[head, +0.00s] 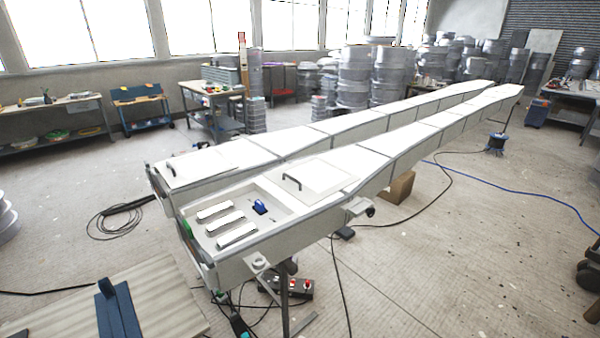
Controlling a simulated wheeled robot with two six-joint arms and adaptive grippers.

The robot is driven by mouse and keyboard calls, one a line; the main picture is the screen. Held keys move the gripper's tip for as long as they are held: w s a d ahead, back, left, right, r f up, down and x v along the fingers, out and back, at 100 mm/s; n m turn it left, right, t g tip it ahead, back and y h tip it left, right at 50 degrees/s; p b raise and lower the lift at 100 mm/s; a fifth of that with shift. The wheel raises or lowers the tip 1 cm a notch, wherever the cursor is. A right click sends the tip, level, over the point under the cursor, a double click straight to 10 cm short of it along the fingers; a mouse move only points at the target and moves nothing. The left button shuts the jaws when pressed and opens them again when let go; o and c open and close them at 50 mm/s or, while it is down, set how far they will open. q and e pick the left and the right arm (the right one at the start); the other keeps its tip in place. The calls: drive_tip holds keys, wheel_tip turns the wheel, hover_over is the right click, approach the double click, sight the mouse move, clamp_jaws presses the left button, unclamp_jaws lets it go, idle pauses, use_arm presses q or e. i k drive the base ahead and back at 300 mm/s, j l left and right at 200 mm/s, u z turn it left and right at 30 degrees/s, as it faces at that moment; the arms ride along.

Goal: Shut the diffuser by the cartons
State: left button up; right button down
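Two long white moulds lie side by side, running away to the upper right. The near mould (400,150) has an open recess at its front end, with several white bars (215,212) and a small blue object (260,207) in it. A flat white panel (325,177) with a dark handle (292,182) lies just behind this recess, leaving it uncovered. The far mould (320,130) has a similar panel (210,165) with a handle over its front end. A brown carton (400,187) stands on the floor under the near mould. Neither of my grippers is in view.
A wooden board (160,300) with a blue piece (118,312) is at lower left. Black cables and a control box (298,287) lie by the near mould's front. A blue hose (520,188) crosses the right floor. Open floor lies right of the moulds.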

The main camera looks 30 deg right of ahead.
sight(312, 179)
drive_tip(key=i+l+u, duration=0.25)
drive_tip(key=l+u, duration=0.2)
drive_tip(key=l, duration=1.45)
drive_tip(key=l+u, duration=0.45)
drive_tip(key=l, duration=1.4)
